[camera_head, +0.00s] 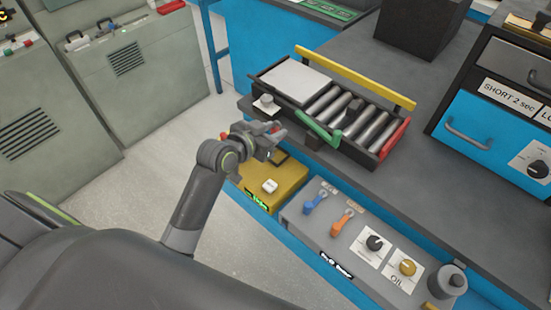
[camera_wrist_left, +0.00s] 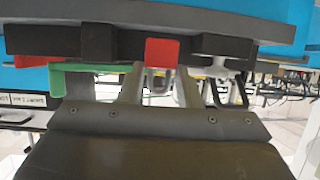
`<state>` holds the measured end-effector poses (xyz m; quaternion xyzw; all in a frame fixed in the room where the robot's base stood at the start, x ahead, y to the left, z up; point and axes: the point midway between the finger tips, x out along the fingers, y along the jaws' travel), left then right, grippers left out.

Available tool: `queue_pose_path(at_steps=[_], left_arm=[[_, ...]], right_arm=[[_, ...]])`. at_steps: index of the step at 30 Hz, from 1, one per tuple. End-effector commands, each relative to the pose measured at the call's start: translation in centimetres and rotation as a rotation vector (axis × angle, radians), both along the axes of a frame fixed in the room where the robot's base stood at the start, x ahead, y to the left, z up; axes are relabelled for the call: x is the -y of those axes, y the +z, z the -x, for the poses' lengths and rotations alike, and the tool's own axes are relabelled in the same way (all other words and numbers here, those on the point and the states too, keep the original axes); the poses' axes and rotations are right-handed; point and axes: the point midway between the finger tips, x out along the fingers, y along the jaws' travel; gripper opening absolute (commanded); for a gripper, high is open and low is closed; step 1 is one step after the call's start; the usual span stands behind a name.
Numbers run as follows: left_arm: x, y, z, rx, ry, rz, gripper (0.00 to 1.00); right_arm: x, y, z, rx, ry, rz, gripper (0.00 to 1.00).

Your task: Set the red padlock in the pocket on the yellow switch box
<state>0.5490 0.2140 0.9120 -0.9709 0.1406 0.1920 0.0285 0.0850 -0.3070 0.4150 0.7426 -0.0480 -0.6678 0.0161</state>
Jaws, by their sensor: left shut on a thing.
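The red padlock (camera_wrist_left: 161,52) is between the fingers of my left gripper (camera_wrist_left: 160,45) in the left wrist view, with a grey shackle beside its body. In the head view my left gripper (camera_head: 270,138) is shut on the padlock, which shows only as a small red patch (camera_head: 277,128). The yellow switch box (camera_head: 287,182) stands at the front of the bench with a white switch on top. The gripper is over its far end, apparently above it. A dark frame, perhaps the pocket, shows there, partly hidden by the gripper. My right gripper is out of view.
A tray of grey cylinders (camera_head: 333,107) with yellow, green and red bars stands just behind the gripper. A grey control panel (camera_head: 335,249) with blue and orange levers and knobs sits right of the yellow box. Blue drawers (camera_head: 482,129) stand at the right.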

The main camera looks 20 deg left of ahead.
Motion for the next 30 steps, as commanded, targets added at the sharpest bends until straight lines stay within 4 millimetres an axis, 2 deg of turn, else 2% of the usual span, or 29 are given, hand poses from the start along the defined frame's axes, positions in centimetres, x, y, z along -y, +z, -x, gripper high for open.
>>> queue_pose_path(at_steps=[1, 3, 16, 30], left_arm=[[0.0, -1.3, 0.1, -0.008, 0.002, 0.003, 0.07], [0.0, -2.6, 0.1, -0.008, 0.002, 0.005, 0.07], [0.0, -8.0, 0.0, -0.004, 0.002, 0.003, 0.07], [0.0, -9.1, 0.0, 0.000, 0.002, 0.001, 0.07]], right_arm=[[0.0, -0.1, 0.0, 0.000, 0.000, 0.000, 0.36], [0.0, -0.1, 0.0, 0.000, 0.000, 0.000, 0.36], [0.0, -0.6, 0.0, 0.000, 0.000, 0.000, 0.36], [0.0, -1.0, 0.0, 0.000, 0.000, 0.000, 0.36]])
